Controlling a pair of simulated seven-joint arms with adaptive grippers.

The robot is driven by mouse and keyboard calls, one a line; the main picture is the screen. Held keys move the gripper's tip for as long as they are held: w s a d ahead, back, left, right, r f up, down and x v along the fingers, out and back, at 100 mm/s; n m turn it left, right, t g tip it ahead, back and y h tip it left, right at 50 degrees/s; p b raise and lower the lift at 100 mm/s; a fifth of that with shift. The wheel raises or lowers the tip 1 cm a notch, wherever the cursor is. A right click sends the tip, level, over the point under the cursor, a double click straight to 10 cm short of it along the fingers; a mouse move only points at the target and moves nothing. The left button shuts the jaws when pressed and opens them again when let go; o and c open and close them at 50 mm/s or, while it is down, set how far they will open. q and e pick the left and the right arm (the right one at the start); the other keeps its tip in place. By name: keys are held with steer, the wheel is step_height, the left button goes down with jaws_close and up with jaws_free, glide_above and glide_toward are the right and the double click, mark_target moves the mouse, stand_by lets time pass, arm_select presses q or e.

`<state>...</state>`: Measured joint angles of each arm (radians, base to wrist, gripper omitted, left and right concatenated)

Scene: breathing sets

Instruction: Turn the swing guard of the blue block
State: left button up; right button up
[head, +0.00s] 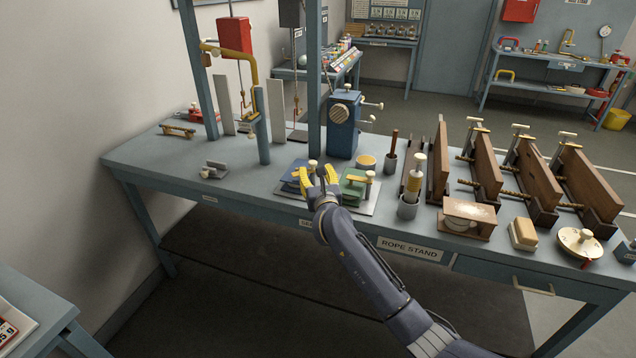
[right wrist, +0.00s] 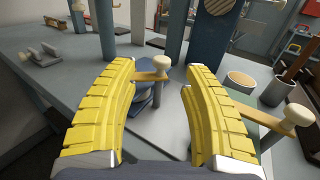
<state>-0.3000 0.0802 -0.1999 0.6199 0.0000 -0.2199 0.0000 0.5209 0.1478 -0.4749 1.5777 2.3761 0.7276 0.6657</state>
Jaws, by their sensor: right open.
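The blue block (head: 289,183) sits on a pale plate on the bench, partly hidden by my right gripper. In the right wrist view the blue block (right wrist: 143,98) shows behind the left finger. Its swing guard (right wrist: 150,76) is a brass-coloured bar on a post with a cream knob (right wrist: 162,62). My right gripper (head: 318,176) is over the plate with yellow fingers open. In the right wrist view the knob appears between the fingers, near the tips; I cannot tell whether they touch. My left gripper is not in view.
A green block (head: 353,187) with its own guard and knob stands just right of my gripper. A blue post (head: 262,130) and a tall blue box (head: 343,130) stand behind. Cups and wooden clamps fill the right; the bench's left front is mostly clear.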

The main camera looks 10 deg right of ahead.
steer(key=shift+s, duration=2.4)
steer(key=shift+o, duration=0.2)
